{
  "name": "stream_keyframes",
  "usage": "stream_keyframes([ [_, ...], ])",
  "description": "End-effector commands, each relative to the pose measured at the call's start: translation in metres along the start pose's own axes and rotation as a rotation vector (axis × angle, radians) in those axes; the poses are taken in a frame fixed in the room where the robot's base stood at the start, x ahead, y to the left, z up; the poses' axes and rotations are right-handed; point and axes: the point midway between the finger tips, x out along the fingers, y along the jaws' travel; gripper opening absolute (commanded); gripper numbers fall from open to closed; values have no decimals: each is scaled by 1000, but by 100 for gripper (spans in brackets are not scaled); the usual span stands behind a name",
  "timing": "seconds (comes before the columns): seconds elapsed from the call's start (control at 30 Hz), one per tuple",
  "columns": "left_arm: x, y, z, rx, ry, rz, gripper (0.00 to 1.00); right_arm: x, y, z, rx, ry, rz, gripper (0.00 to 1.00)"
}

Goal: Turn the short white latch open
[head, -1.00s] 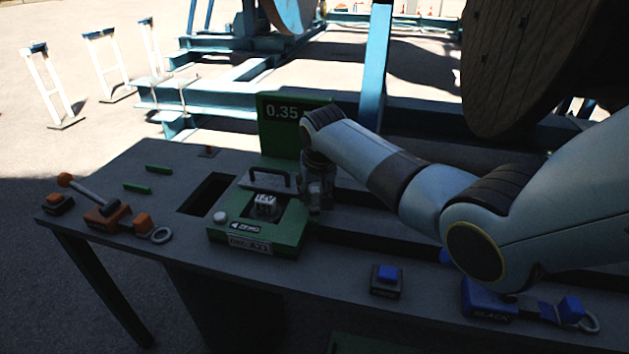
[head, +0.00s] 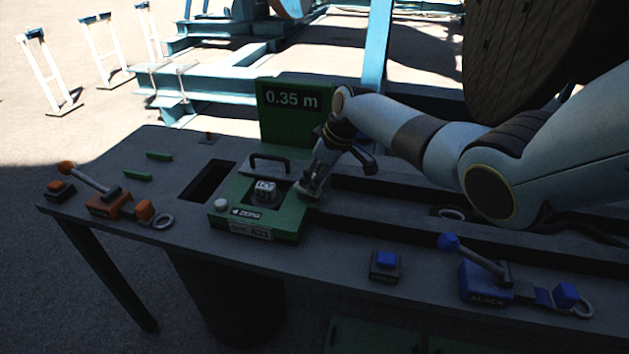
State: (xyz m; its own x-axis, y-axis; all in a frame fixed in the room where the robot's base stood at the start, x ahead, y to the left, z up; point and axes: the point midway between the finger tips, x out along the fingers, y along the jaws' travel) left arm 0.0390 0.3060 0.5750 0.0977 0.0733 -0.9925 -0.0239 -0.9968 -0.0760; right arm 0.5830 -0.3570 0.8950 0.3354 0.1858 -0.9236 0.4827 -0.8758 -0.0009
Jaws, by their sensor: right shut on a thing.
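The green measuring unit (head: 262,222) sits on the bench, with a black carrying handle and a small white counter (head: 265,190) on top. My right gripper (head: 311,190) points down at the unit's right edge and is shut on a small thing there. The fingers cover most of that thing; it appears to be the short white latch, but its shape and angle cannot be made out. My left gripper is not in view.
A green display (head: 289,110) reading 0.35 m stands behind the unit. An orange lever (head: 85,178) is at the left; a blue lever (head: 480,262) and blue button (head: 386,262) are at the right. A dark slot (head: 208,186) opens left of the unit.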

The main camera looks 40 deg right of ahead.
Motion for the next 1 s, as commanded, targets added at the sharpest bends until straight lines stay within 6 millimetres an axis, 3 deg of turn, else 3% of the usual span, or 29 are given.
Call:
stream_keyframes([
  [0.4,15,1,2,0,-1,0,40,0,1,0,-178,0,-72,0],
  [0.97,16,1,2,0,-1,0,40,0,1,0,-205,-1,-82,0],
  [1.0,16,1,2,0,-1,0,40,0,1,0,-205,-1,-82,32],
])
